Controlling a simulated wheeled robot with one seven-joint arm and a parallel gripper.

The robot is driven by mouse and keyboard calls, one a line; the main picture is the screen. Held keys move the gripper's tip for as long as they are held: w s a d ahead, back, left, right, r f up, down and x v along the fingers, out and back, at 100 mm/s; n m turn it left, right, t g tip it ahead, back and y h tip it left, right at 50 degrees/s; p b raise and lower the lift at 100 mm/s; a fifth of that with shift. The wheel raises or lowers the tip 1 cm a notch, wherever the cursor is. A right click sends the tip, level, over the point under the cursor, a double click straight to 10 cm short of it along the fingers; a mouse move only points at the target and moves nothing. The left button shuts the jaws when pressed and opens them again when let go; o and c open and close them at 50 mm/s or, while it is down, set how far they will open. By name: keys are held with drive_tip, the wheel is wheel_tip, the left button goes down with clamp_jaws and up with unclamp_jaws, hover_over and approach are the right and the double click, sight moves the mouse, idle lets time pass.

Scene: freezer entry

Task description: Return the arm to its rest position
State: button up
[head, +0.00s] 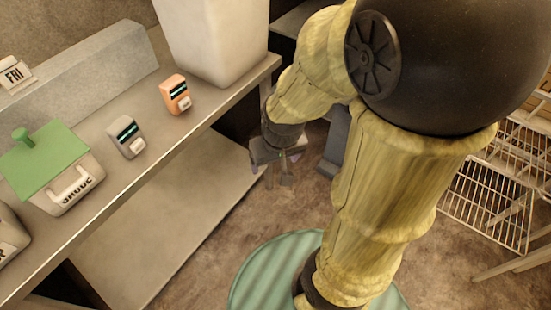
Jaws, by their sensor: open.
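My arm fills the middle and right of the head view, folded at a large black joint. My gripper (284,168) hangs at the end of the arm, pointing down, just off the right edge of the counter. It is open, small in the picture, and I see nothing between its fingers. It is apart from the counter objects.
The grey counter (110,215) bears a green-lidded box (55,170), a grey device (126,137), an orange device (175,94) and a tall pale bin (212,40). A lower shelf (175,225) lies beneath. A white wire rack (495,195) stands at right. Brown floor lies between.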

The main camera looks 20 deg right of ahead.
drive_tip(key=w+p+v, duration=0.2)
drive_tip(key=p+v, duration=0.6)
drive_tip(key=w+r+p+v, duration=0.1)
drive_tip(key=p+v, duration=0.7)
drive_tip(key=shift+w, duration=0.4)
drive_tip(key=shift+f, duration=0.1)
idle(0.3)
